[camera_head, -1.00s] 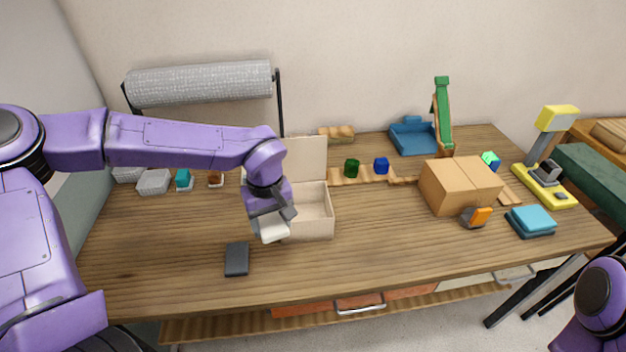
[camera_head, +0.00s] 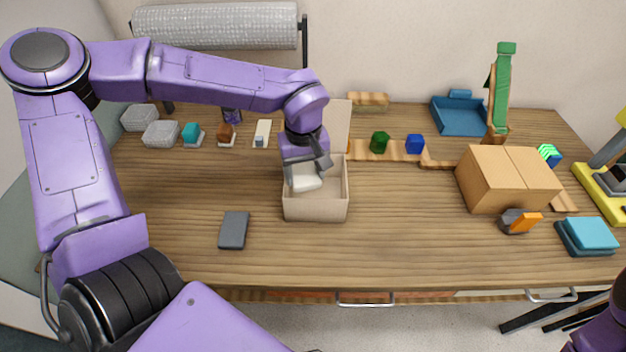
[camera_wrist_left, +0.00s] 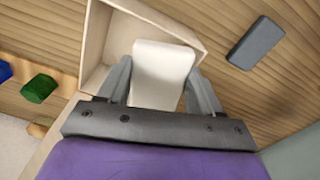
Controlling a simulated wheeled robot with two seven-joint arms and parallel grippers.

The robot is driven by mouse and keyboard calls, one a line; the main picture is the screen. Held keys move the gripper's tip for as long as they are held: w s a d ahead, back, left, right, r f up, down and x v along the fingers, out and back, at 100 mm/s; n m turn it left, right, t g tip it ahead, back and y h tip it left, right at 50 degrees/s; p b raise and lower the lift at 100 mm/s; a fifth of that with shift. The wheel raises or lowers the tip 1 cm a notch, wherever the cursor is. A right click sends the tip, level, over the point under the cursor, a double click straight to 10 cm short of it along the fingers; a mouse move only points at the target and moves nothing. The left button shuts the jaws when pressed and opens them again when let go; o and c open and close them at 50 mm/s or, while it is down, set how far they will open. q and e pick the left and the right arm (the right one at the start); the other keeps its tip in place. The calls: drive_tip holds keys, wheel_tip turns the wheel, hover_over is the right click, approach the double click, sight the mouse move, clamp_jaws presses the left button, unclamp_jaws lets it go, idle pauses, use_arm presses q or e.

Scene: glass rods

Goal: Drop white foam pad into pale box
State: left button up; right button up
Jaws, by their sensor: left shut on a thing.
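The white foam pad (camera_head: 306,184) is held between the fingers of my left gripper (camera_head: 306,170), over the opening of the pale box. It also shows between the fingers in the left wrist view (camera_wrist_left: 162,72). The pale box (camera_head: 316,208) stands open on the table with its lid raised at the back. The box rim shows around the far end of the pad in the left wrist view (camera_wrist_left: 150,12). I cannot tell how far the pad is below the rim. Only a purple part of my right arm shows at the lower right corner; its gripper is out of view.
A dark grey block (camera_head: 234,230) lies left of the box. A green block (camera_head: 380,142) and a blue block (camera_head: 415,144) stand to the right behind it. A cardboard box (camera_head: 490,195) stands further right. The table front between them is clear.

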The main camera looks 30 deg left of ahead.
sight(311, 168)
use_arm(q)
drive_tip(key=w+f, duration=0.2)
drive_tip(key=shift+w+f+b, duration=0.25)
drive_tip(key=shift+f+b, duration=0.05)
drive_tip(key=shift+f, duration=0.05)
drive_tip(key=shift+w, duration=0.35)
drive_tip(key=shift+s, duration=0.15)
drive_tip(key=o, duration=0.8)
drive_tip(key=shift+s+r, duration=0.25)
drive_tip(key=shift+s, duration=0.1)
drive_tip(key=shift+o, duration=1.4)
drive_tip(key=shift+s+r, duration=0.1)
drive_tip(key=shift+s, duration=0.15)
drive_tip(key=shift+w, duration=0.35)
wheel_tip(311, 168, up, 10)
drive_tip(key=shift+s+r, duration=0.1)
drive_tip(key=shift+r, duration=0.05)
use_arm(e)
drive_tip(key=shift+w+f, duration=0.35)
drive_tip(key=shift+f, duration=0.25)
drive_tip(key=shift+w+f, duration=0.3)
drive_tip(key=shift+f, duration=0.25)
